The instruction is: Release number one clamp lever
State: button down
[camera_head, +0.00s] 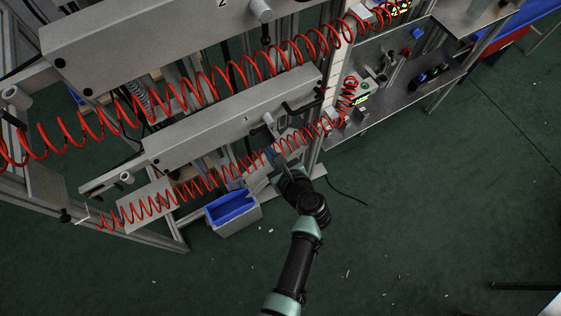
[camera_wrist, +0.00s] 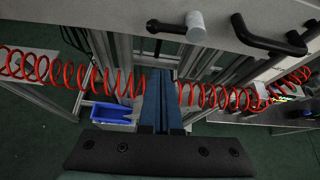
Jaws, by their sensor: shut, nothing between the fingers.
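The lower grey beam (camera_head: 200,133) carries a "1" label. A light grey cylinder (camera_head: 268,118) sticks out of its face near the right end. In the wrist view, a black lever with a rounded end (camera_wrist: 168,28) runs sideways to the left from this cylinder (camera_wrist: 195,26). My gripper (camera_head: 272,154) is in front of the beam's lower edge; in the wrist view its blue fingers (camera_wrist: 160,76) are together and empty. Their tips appear below the lever, with a visible gap; the depth is hard to judge.
A red coiled hose (camera_head: 190,187) passes close by my fingers on both sides. A black bar handle (camera_wrist: 265,40) is right of the cylinder. A blue bin (camera_head: 230,207) sits below left. A second beam (camera_head: 150,40) is above. The green floor (camera_head: 430,220) at right is mostly clear.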

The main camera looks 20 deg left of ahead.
jog(key=shift+v, duration=3)
